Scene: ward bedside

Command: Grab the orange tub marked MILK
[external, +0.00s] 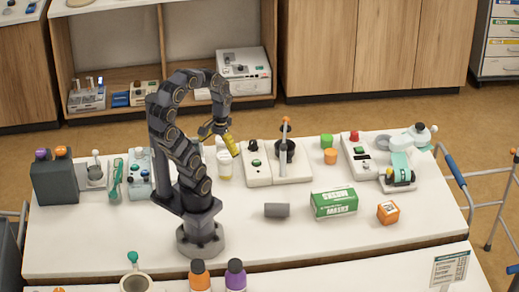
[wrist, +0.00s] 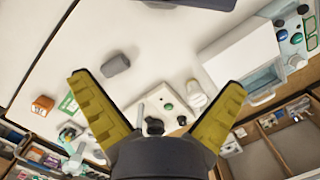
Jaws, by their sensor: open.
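A small orange box-like tub (external: 388,212) with a pale marking sits on the right part of the white table, right of a green box. It also shows as an orange block (wrist: 43,104) at the left of the wrist view. Its lettering is too small to read. A small orange cylinder (external: 330,157) stands farther back near a green one. My gripper (external: 219,139) is raised over the back middle of the table, well to the left of the orange tub. In the wrist view its yellow fingers (wrist: 157,82) are spread wide with nothing between them.
A green box (external: 334,203) and a dark grey block (external: 277,210) lie between my base and the orange tub. A joystick device (external: 285,150) and a white bottle (external: 224,162) stand near my gripper. Orange and purple bottles (external: 235,275) stand in front.

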